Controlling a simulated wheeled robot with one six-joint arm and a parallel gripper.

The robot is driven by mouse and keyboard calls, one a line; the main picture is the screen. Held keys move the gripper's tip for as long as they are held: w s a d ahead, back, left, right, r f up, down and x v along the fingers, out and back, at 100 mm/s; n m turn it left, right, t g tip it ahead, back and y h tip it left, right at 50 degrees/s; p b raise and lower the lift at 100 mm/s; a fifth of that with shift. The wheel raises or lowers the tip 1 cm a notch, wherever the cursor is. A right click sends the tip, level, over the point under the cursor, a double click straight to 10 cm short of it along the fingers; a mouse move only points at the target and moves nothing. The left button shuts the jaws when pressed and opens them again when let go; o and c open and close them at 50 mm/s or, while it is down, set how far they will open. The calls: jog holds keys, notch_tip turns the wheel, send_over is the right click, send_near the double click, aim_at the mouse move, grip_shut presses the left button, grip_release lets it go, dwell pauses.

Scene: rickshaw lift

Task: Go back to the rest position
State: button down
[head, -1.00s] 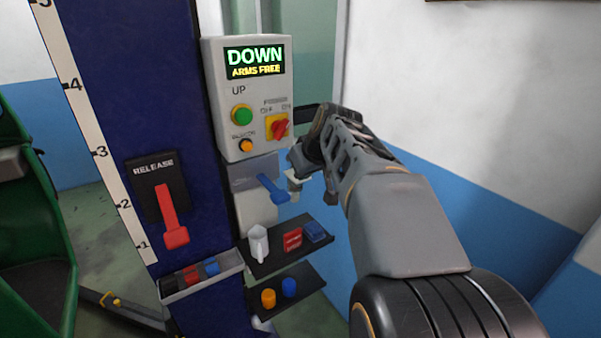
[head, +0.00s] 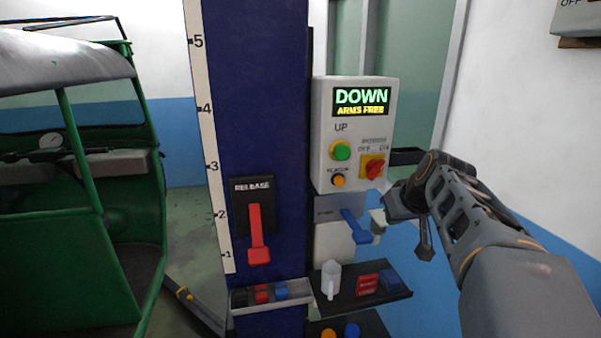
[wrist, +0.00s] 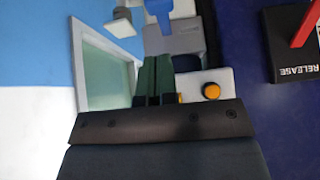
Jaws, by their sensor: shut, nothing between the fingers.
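My gripper (wrist: 155,68) shows in the wrist view as two dark fingers side by side, shut with nothing between them. In the head view my arm (head: 480,220) reaches in from the right. Its dark end is just right of the control box (head: 322,150), with the fingers mostly hidden. The box has a green button (head: 341,150), an orange button (head: 338,181) and a red rotary switch (head: 375,168) on yellow. Its screen (head: 362,102) reads DOWN, ARMS FREE.
A blue lever (head: 356,227) sits below the box, close to my arm's end. A red release lever (head: 258,230) is on the blue column (head: 255,100). Shelves (head: 398,294) with small items stand below. A green rickshaw (head: 70,230) is at the left, a wall at the right.

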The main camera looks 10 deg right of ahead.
jog(key=s+a+f+g, duration=0.3)
jog(key=s+a+f, duration=1)
jog(key=f, duration=0.2)
jog(key=shift+s+f, duration=0.25)
jog(key=shift+s, duration=0.1)
jog(key=shift+a, duration=0.1)
dwell(1.0)
